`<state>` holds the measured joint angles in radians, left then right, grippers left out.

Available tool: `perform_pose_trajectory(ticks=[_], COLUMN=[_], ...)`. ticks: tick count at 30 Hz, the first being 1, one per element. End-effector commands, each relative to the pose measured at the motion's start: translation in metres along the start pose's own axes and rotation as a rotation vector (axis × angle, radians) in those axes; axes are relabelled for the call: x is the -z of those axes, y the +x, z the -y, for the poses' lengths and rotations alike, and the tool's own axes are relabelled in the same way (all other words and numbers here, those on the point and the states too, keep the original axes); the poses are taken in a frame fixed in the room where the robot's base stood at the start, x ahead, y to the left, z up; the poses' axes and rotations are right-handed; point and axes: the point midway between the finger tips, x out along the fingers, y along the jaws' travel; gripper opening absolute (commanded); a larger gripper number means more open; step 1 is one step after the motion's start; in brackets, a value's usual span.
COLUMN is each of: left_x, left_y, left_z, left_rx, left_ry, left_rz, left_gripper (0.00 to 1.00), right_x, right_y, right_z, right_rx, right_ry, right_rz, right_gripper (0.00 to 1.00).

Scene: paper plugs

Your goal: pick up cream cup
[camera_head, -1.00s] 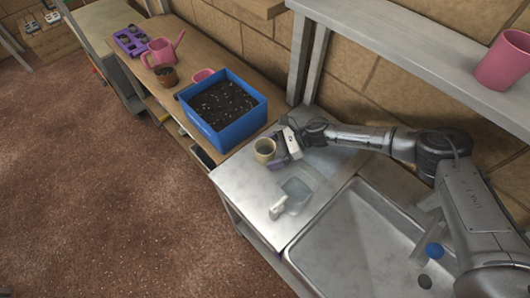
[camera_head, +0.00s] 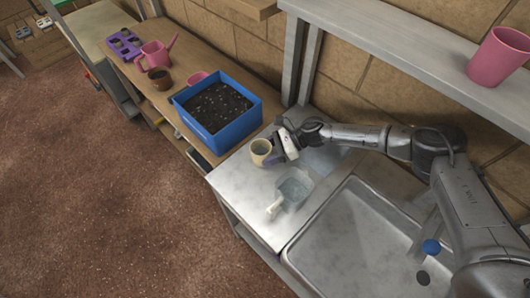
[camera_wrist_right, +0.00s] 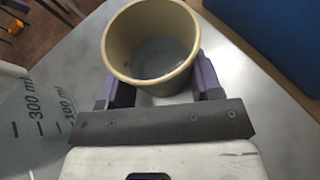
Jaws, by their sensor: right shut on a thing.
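The cream cup (camera_head: 261,152) is upright at the left end of the metal counter, close to the blue box. My right gripper (camera_head: 274,156) reaches it from the right in the head view. In the right wrist view the cup (camera_wrist_right: 150,50) sits between the two purple fingers of the right gripper (camera_wrist_right: 160,88), which is shut on it. My left gripper is not in view.
A clear measuring jug (camera_head: 294,189) stands on the counter beside the cup. The blue box of soil (camera_head: 236,124) is just beyond. The sink (camera_head: 345,235) lies to the right. A pink cup (camera_head: 498,58) is on the shelf. Pink watering can (camera_head: 156,54) is farther back.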

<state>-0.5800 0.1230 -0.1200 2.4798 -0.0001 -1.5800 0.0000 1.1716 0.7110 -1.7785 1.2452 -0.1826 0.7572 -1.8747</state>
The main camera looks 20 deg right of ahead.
Motion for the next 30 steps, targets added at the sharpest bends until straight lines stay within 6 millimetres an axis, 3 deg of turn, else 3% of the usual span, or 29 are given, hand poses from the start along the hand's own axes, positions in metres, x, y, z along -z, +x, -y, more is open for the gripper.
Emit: perform_pose_trajectory(ticks=[8, 15, 30], left_x=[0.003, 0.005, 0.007], left_y=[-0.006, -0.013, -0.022], left_z=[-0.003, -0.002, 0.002], left_rx=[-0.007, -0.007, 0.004], left_ry=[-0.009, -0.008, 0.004], left_rz=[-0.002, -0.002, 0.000], left_gripper=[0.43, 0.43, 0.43], right_x=[-0.027, -0.067, -0.098], right_y=[-0.011, -0.028, 0.063], right_z=[-0.001, -0.004, -0.064], right_rx=[0.002, 0.000, -0.005], right_ry=[-0.002, -0.005, -0.003], right_rz=[0.002, 0.002, 0.002], right_gripper=[0.36, 0.36, 0.36])
